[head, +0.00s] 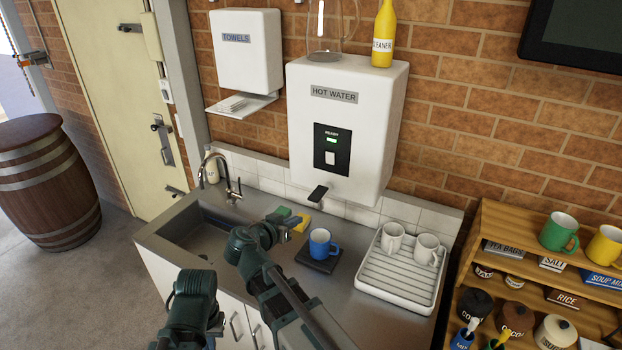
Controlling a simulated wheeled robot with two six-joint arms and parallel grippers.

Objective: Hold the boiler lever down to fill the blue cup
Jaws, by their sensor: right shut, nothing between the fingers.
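The white boiler (345,128), labelled HOT WATER, hangs on the brick wall with a green light lit under READY. A black lever or spout piece (318,193) sticks out below its front; which of the two it is I cannot tell. The blue cup (320,243) stands upright on a dark square pad (308,262) on the counter, roughly below that piece. My right gripper (287,217) is shut and empty, left of the cup and apart from it, near the sponges. Part of my left arm shows at the bottom; its gripper does not show.
A yellow sponge (301,223) and a green one (283,211) lie by the sink (188,240) and tap. A white drying rack (398,291) with two white mugs stands right of the cup. A wooden shelf (470,265) is at far right. A yellow cleaner bottle (384,33) stands on the boiler.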

